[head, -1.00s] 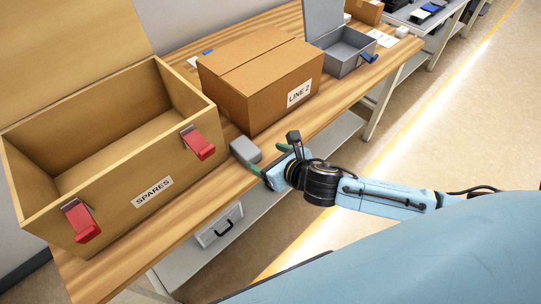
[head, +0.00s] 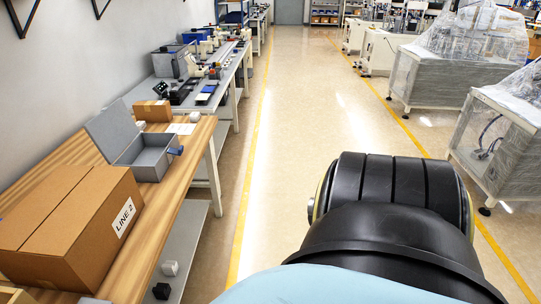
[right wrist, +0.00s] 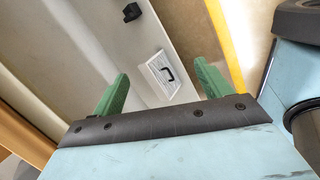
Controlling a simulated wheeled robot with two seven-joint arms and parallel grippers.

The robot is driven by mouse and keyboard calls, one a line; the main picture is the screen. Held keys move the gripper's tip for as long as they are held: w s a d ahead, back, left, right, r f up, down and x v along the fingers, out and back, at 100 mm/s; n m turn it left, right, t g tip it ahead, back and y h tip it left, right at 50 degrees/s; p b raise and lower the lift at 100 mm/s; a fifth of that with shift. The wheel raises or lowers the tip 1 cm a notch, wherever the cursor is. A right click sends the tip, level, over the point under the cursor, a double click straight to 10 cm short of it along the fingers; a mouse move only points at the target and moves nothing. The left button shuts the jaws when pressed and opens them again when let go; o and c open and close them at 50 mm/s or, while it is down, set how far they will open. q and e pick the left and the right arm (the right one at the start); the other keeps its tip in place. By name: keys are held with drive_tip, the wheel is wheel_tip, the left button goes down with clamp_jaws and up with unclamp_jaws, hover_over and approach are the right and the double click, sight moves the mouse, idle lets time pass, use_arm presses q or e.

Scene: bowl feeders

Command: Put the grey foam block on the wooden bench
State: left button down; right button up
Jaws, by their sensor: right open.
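The wooden bench (head: 168,205) runs along the left of the head view. A small grey sliver (head: 95,300) at the bottom edge, on the bench beside the carton, looks like the top of the grey foam block; the rest is cut off. My right gripper (right wrist: 160,88) shows in the right wrist view with its two green fingers wide apart. The right gripper is outside the head view. My left gripper is in neither view.
A closed LINE 2 carton (head: 75,225) and an open grey box (head: 150,155) stand on the bench. A pale cube (head: 170,268) and a black cube (head: 161,291) lie on the lower shelf (head: 188,235). The floor aisle (head: 300,100) is clear; wrapped machines (head: 450,75) stand right.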

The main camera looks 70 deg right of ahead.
drive_tip(key=s+a+f+m+g, duration=0.1)
drive_tip(key=s+f+m, duration=0.3)
drive_tip(key=s, duration=0.5)
drive_tip(key=s+a+f+m+g, duration=0.1)
drive_tip(key=s+f+m, duration=0.3)
drive_tip(key=s, duration=0.5)
drive_tip(key=s+a+f+m+g, duration=0.1)
drive_tip(key=s+f+m+g, duration=0.2)
drive_tip(key=s+m, duration=0.4)
drive_tip(key=s+f, duration=0.1)
drive_tip(key=s, duration=0.2)
drive_tip(key=shift+f, duration=0.2)
drive_tip(key=shift+f+b, duration=0.65)
drive_tip(key=shift+b, duration=0.15)
